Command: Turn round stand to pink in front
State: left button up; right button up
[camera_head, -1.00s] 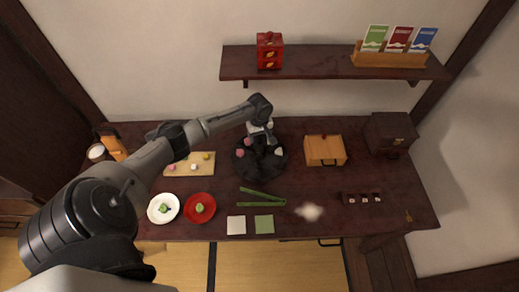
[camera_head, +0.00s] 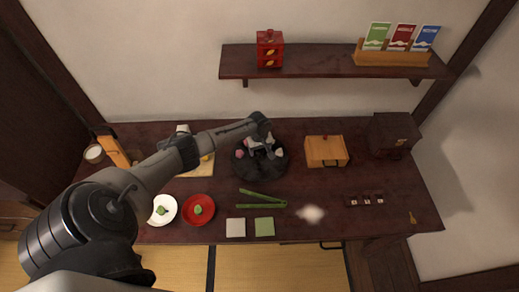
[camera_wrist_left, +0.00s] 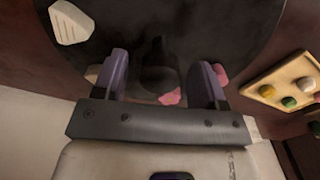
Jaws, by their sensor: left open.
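The round stand (camera_head: 262,173) is a dark disc with a central knob, standing near the middle of the table. A pink sweet (camera_head: 240,154) sits on its left side and a whitish sweet (camera_head: 279,153) on its right. My left gripper (camera_head: 264,146) is over the stand, with its jaws open. In the left wrist view, the purple fingers (camera_wrist_left: 161,78) sit either side of the stand's dark knob (camera_wrist_left: 159,75). Pink pieces (camera_wrist_left: 170,97) show between and beside the fingers, and a white sweet (camera_wrist_left: 72,22) lies at upper left. Contact with the stand cannot be told. My right gripper is not seen.
A wooden box (camera_head: 326,151) stands right of the stand, and green tongs (camera_head: 262,199) lie in front. A red plate (camera_head: 198,210) and a white plate (camera_head: 162,210) are at front left. A shelf (camera_head: 330,64) runs above the table's back.

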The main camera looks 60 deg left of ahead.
pick_arm(q)
jog(key=shift+c, duration=0.3)
grip_shut()
dwell(0.3)
